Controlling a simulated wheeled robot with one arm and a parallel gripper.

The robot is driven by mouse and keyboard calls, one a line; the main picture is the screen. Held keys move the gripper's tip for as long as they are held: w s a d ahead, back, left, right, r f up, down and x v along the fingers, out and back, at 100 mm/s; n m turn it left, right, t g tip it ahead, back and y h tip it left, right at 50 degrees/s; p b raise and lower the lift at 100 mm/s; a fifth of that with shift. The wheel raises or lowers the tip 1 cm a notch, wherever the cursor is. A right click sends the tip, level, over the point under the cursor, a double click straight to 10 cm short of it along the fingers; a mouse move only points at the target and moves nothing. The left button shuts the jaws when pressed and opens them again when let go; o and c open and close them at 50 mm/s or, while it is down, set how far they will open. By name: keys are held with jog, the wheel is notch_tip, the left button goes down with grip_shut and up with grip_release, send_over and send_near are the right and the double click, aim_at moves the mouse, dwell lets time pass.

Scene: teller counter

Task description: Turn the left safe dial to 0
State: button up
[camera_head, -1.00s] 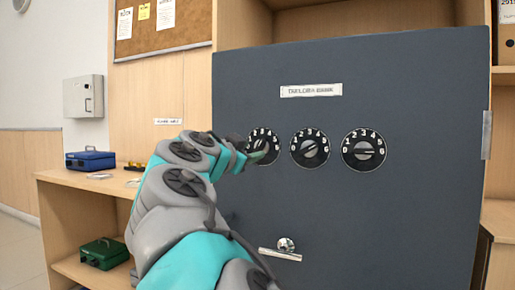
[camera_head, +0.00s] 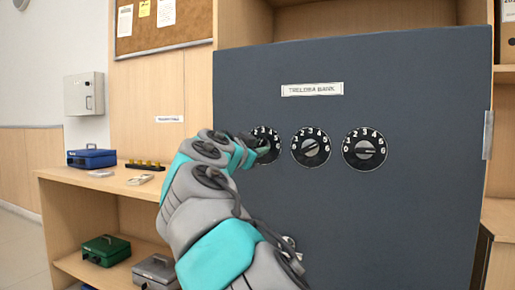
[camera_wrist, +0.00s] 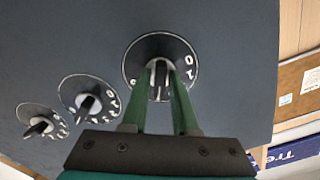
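The grey safe door (camera_head: 400,225) carries three black dials with white numerals in a row. The left dial (camera_head: 275,133) is partly hidden behind my gripper (camera_head: 258,147). In the wrist view the left dial (camera_wrist: 133,52) is the large near one, with 0 and 1 readable at its right side. Its grey knob (camera_wrist: 160,77) stands between the two green fingers of my gripper (camera_wrist: 160,68), which appear closed on its sides. The number the knob points at cannot be read. The middle dial (camera_head: 310,146) and right dial (camera_head: 365,150) are untouched.
A lever handle (camera_head: 289,242) on the door is mostly hidden by my arm. A wooden counter (camera_head: 120,182) to the left holds a blue cash box (camera_head: 91,158). Green (camera_head: 105,250) and grey (camera_head: 156,271) boxes sit on its lower shelf.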

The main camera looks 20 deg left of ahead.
grip_shut()
